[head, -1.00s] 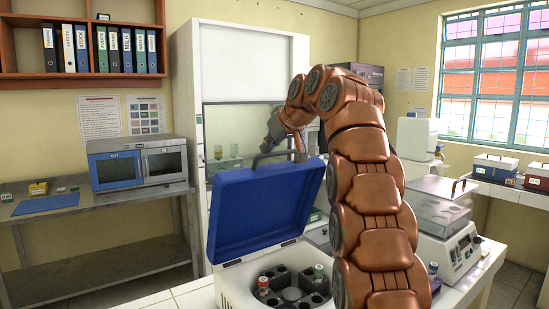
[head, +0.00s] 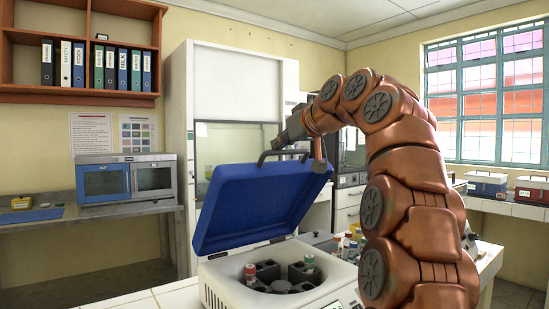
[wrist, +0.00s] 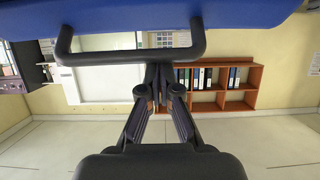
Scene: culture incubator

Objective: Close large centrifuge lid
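The large centrifuge (head: 232,285) is white, with its blue lid (head: 255,203) raised and leaning over the open bowl. A dark bar handle (head: 268,154) stands on the lid's upper edge. My gripper (head: 280,141) is at this handle, small and partly hidden by my arm. In the wrist view the handle (wrist: 110,59) runs across the top below the blue lid (wrist: 150,14). The gripper's two fingers (wrist: 159,72) are together, with their tips at the handle bar. They do not visibly close around it; contact is unclear.
Red- and green-capped tubes (head: 250,271) stand in the open rotor. More capped tubes (head: 350,240) stand right of the centrifuge, partly behind my arm. A tall white fume hood (head: 225,75) stands behind, and a microwave (head: 127,180) sits on the left bench.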

